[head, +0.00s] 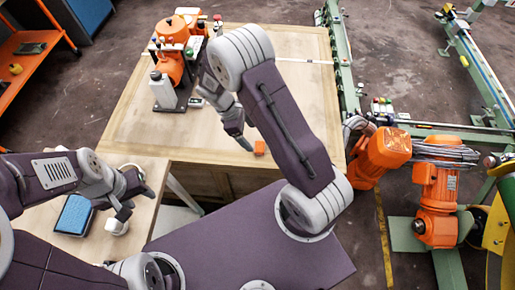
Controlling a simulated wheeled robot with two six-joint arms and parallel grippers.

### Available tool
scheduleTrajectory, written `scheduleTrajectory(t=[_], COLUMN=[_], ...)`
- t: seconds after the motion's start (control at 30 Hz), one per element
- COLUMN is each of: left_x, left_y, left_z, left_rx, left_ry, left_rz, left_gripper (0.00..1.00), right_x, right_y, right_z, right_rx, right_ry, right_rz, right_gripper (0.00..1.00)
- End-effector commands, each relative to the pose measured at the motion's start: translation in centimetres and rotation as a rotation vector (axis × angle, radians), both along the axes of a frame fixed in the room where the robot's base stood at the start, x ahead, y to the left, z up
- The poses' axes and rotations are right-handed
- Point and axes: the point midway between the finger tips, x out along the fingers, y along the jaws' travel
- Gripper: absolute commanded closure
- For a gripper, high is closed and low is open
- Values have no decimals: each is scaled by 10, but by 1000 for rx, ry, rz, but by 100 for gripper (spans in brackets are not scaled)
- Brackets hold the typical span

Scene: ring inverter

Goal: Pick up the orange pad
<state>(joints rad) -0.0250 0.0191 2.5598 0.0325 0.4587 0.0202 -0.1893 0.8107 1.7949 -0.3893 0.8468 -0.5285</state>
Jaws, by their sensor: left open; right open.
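The orange pad (260,147) is a small orange block on the near edge area of the large wooden table. My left gripper (138,203) is open and empty over the smaller wooden table at the lower left, far from the pad.
A blue pad-like item (74,214) and a small white object (117,226) lie on the smaller table (38,225). An orange-and-white machine (170,65) stands at the back of the large table (290,50). Green rails and orange motors (385,152) flank its right side. The large table's middle is mostly clear.

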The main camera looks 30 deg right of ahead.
Motion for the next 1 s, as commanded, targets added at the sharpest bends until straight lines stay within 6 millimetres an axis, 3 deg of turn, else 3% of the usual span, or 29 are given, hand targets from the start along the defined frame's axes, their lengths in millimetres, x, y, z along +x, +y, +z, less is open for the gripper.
scheduleTrajectory(t=[0.13, 0.33, 0.6, 0.87, 1.0], left_x=[0, 0, 0, 0, 0], left_y=[0, 0, 0, 0, 0], left_z=[-3, -3, -7, -7, -7], left_rx=[0, 0, 0, 0, 0], left_ry=[0, 0, 0, 0, 0], left_rz=[0, 0, 0, 0, 0], left_gripper=[55, 55, 55, 55, 55], right_x=[-6, -8, -17, -18, -18], right_y=[-8, -11, -28, -29, -29], right_z=[-22, -30, -70, -74, -73], right_rx=[0, 0, 1, 1, 1], right_ry=[5, 2, 2, 0, 0], right_rz=[-1, -2, -3, -2, -2], right_gripper=[20, 20, 20, 20, 59])
